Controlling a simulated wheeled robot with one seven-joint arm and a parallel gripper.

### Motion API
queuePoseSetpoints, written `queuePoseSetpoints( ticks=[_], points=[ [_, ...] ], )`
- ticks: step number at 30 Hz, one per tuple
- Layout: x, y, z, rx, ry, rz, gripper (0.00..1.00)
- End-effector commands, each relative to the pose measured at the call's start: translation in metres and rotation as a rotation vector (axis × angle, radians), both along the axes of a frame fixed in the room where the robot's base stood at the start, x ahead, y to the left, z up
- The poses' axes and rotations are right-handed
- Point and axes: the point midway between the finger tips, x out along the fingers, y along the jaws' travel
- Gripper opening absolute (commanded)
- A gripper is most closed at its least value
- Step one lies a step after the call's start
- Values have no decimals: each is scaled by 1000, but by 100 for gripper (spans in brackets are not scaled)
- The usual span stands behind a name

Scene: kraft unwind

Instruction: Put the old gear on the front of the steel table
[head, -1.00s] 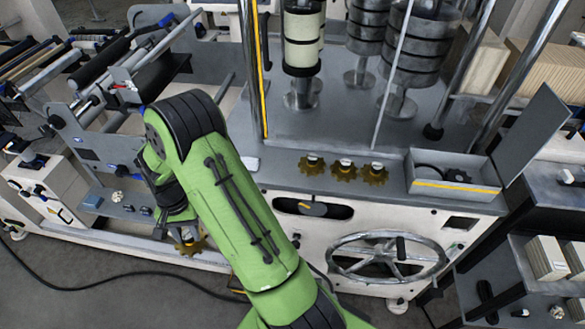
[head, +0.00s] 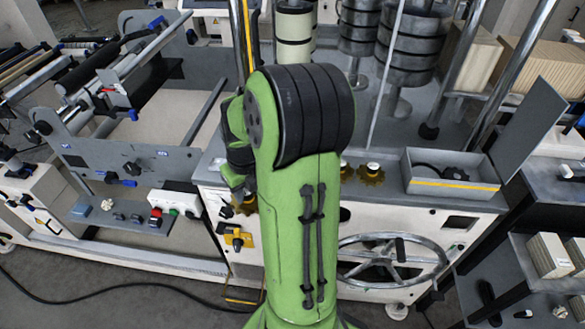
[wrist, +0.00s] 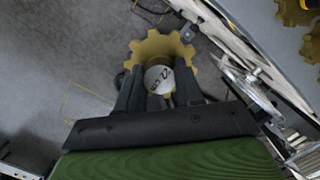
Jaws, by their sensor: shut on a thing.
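My gripper (wrist: 157,92) is shut on a brass-coloured toothed gear (wrist: 146,50) with a pale, marked hub, in the wrist view. Dark floor shows beneath the gear there. In the head view my green arm hides most of the gripper; a bit of the held gear (head: 246,206) shows beside the arm, in front of the machine's side. The steel table (head: 388,150) is the grey top to the right of the gripper. Similar gears stand near its front edge; one (head: 371,174) is clear, another is partly behind my arm. Gears also show at the wrist view's upper right (wrist: 296,12).
An open grey box (head: 452,186) with a raised lid and dark parts stands at the table's right front. A handwheel (head: 392,260) is on the white front below. Upright poles and dark stacked rolls (head: 412,45) stand farther back. A roller frame is at left.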

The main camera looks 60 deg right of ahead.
Motion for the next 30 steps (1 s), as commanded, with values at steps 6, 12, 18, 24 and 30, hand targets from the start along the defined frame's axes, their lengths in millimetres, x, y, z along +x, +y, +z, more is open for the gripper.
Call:
queuePoseSetpoints(
  ticks=[6, 12, 18, 24, 30],
  points=[
    [21, -58, 2, 3, -4, -6, 0],
    [42, -115, 3, 1, -4, -4, 0],
    [59, -162, 3, 0, -2, -1, 0],
    [64, -180, -13, 3, 2, 2, 0],
    [63, -179, -48, 4, 2, 0, 0]
  ],
)
